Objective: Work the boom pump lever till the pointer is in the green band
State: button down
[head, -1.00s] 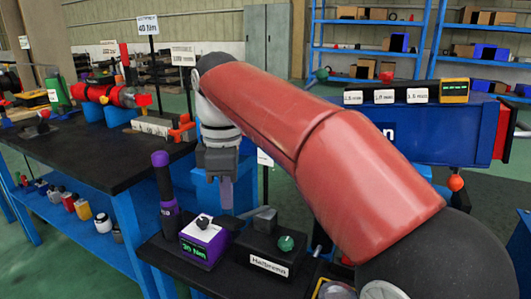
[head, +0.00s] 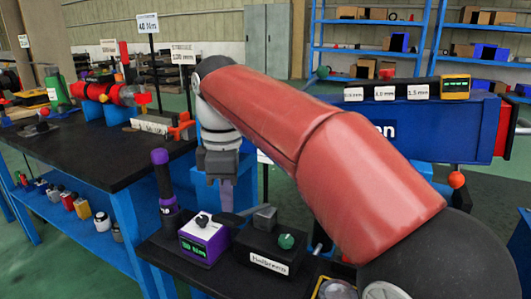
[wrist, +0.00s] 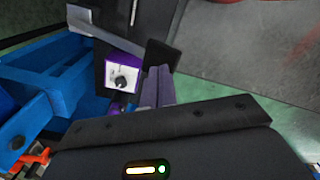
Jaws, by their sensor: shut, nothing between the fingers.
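My gripper (head: 226,197) points down at the end of my red arm, with its fingers shut and nothing between them. In the wrist view its fingers (wrist: 156,88) are close to the black end (wrist: 163,56) of a grey bar (wrist: 105,32), which looks like a lever. I cannot tell whether they touch. In the head view a dark bar (head: 229,219) lies just below the fingertips, beside the black box (head: 268,255) with a green knob. No pointer or green band can be made out; a round gauge (head: 338,289) at the bottom edge is cut off and partly hidden.
A purple box (head: 203,240) with a green display and black knob stands left of the black box. It also shows in the wrist view (wrist: 122,76). A purple-and-black upright tool (head: 165,190) stands behind it. A black-topped bench (head: 100,155) is at left.

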jog(key=shift+f+b, duration=2.75)
jog(key=shift+f, duration=1.6)
notch_tip(320, 180, up, 6)
jog(key=p, duration=0.6)
jog(key=shift+f, duration=0.1)
jog(key=shift+r+p, duration=0.35)
jog(key=shift+r, duration=1.7)
jog(key=s+d+f+m+t, duration=0.2)
jog(key=s+d+f+m, duration=0.3)
jog(key=d, duration=0.3)
jog(key=s+d+f+m+t, duration=0.1)
jog(key=s+d+f+m, duration=0.3)
jog(key=d+m, duration=0.4)
jog(key=s+d+f+m+t, duration=0.2)
jog(key=s+d+f+m, duration=0.3)
jog(key=d, duration=0.5)
jog(key=shift+s+f+m+t, duration=0.3)
jog(key=shift+s+f+m, duration=0.1)
jog(key=shift+m, duration=0.4)
